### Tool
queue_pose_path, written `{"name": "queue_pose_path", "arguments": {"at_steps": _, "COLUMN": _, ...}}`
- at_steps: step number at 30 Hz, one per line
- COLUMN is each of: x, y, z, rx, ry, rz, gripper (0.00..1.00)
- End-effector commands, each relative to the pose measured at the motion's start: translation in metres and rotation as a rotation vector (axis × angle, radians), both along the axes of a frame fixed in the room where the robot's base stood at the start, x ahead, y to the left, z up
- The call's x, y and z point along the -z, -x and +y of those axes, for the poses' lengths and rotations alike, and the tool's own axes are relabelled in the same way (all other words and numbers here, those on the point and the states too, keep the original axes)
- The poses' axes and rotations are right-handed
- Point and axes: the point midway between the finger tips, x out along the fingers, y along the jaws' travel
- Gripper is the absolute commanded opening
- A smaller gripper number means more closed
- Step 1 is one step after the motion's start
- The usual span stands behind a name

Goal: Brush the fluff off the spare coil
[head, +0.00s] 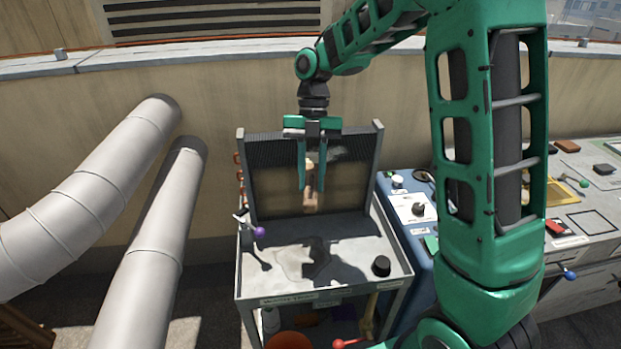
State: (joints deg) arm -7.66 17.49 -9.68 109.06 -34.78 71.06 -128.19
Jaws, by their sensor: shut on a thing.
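The spare coil (275,205) stands upright at the back of a grey cart, a finned panel in a dark frame with copper bends at its left side. Grey fluff (340,150) shows on its upper right part, and the fins there look darker than the tan middle. My gripper (311,180) points down in front of the coil, shut on a brown wooden-handled brush (312,195). The brush hangs about upright before the coil's middle. I cannot tell whether it touches the fins.
The cart top (350,235) holds a black knob-like piece (381,266) at the right and a purple-ended lever (259,231) at the left. Large pipes (160,240) run along the left. A blue cabinet (425,255) and a cluttered bench (590,190) stand at the right.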

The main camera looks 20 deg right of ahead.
Motion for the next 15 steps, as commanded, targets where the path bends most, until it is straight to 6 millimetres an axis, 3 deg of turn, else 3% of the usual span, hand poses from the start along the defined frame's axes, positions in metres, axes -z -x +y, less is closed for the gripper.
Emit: {"name": "queue_pose_path", "arguments": {"at_steps": 15, "x": -0.0001, "y": -0.0047, "z": -0.0011, "rx": 0.001, "ry": 0.0, "rz": -0.001, "gripper": 0.0}}
